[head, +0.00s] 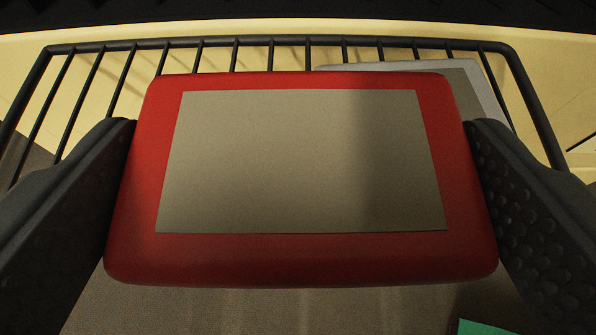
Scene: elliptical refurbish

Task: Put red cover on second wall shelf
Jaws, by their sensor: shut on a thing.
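The red cover (300,262) is a rounded red slab with a flat grey-beige rectangular panel on its face. It fills the middle of the head view. My gripper (302,190) is shut on it, with one dark, dimpled finger against its left side and the other against its right side. Behind the cover is a dark wire rack (280,42) with upright bars, which looks like a wall shelf. I cannot tell which shelf of the wall it is, nor whether the cover touches it. The cover hides most of the rack's middle.
A grey-white cover with a similar panel (490,92) shows behind the red cover at the right, within the rack's outline. A cream wall (200,30) stands behind the rack. A green thing (488,327) shows at the bottom right, on or above a grey-brown surface (250,312).

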